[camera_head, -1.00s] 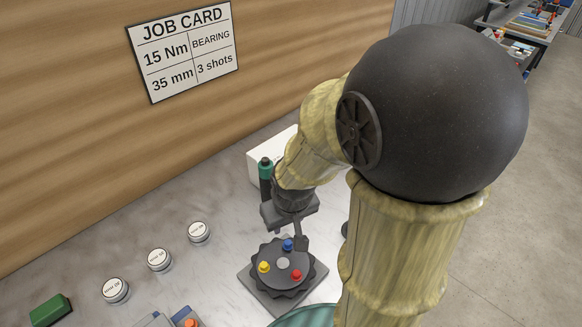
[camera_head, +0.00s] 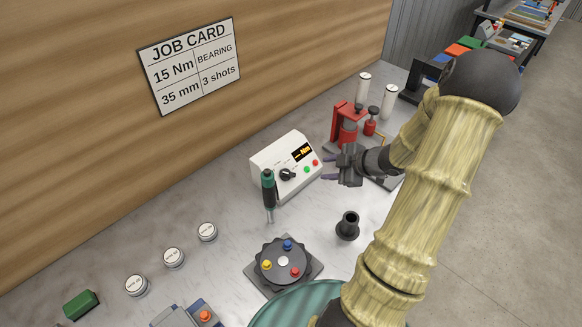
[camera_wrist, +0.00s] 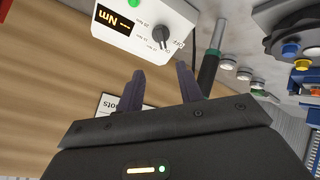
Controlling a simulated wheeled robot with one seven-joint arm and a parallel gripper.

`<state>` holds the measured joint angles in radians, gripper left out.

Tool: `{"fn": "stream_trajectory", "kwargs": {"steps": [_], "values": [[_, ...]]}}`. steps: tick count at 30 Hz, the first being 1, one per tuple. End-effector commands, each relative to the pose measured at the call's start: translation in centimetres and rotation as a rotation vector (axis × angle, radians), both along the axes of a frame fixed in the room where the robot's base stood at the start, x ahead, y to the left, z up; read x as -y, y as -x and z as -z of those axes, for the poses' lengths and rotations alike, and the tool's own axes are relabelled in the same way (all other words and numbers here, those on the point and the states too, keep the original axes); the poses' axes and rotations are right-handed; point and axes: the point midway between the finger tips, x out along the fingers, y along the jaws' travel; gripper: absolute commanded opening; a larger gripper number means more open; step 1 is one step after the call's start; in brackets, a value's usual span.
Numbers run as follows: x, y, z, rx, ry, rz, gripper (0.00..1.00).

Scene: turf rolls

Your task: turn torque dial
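The torque controller is a white box (camera_head: 268,152) on the bench against the wooden wall, with a lit display reading Nm. Its black torque dial (camera_head: 288,174) is on the front face, beside a green and a red button. The dial also shows in the wrist view (camera_wrist: 162,38), near the OFF mark, with the display upside down. My gripper (camera_head: 326,168) is just to the right of the box, in front of the red press, and apart from the dial. In the wrist view its two fingers (camera_wrist: 164,84) are spread with nothing between them.
A red press (camera_head: 347,125) is behind my gripper. A black cup (camera_head: 348,226) and a dark turntable with coloured knobs (camera_head: 270,254) stand nearer. A job card (camera_head: 189,66) hangs on the wall.

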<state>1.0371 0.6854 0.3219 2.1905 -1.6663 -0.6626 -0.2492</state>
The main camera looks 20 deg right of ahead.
Motion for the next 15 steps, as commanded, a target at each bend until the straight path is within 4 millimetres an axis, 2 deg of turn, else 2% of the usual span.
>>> {"fn": "stream_trajectory", "kwargs": {"steps": [15], "values": [[-0.19, -0.12, 0.29, 0.014, -0.007, -0.025, 0.36]]}}
